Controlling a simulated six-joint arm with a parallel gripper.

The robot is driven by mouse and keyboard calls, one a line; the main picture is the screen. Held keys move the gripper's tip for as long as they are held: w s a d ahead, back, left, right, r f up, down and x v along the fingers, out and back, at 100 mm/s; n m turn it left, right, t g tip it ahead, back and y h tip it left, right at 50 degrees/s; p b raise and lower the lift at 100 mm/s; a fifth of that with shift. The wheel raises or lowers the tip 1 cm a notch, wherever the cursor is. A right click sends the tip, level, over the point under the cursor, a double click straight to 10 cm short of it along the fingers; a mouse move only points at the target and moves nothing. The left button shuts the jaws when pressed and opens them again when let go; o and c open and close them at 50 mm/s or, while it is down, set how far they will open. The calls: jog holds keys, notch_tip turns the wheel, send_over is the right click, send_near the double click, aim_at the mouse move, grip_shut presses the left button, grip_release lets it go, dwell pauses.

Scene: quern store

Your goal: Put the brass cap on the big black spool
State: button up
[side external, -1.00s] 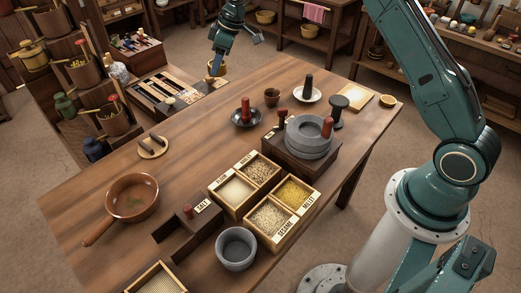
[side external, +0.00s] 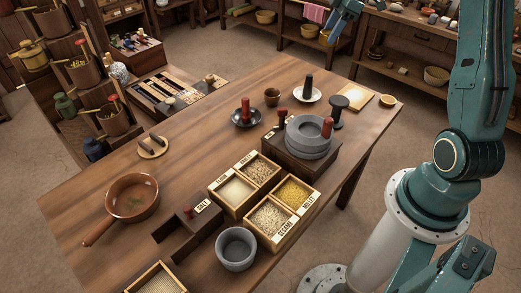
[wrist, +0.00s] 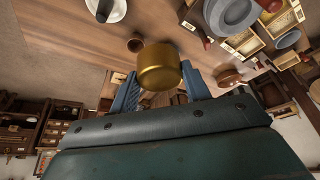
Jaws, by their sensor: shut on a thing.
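The brass cap (wrist: 159,66) is a plain gold cylinder between the two blue fingers of my gripper (wrist: 160,80) in the wrist view. The gripper is shut on it. In the side external view my wrist (side external: 345,16) is at the top edge, partly cut off, and a small gold shape just below it is likely the cap. The big black spool (side external: 338,108) stands upright at the table's far right, beside the grey quern. Its top is bare. The gripper is up and away beyond it, not touching it.
Grain boxes (side external: 235,190) stand in front.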

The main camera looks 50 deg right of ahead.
jog(key=r, duration=0.2)
send_over(336, 100)
jog(key=s+d, duration=0.1)
jog(key=shift+s+d+f, duration=0.1)
jog(key=shift+s+f, duration=0.1)
jog(key=shift+f, duration=0.1)
notch_tip(336, 100, down, 20)
jog(key=shift+r, duration=0.1)
dwell(0.8)
jog(key=o, duration=1)
jog(key=shift+f, duration=0.2)
jog(key=shift+r, duration=0.15)
jog(key=v, duration=1.2)
jog(key=shift+w, duration=0.1)
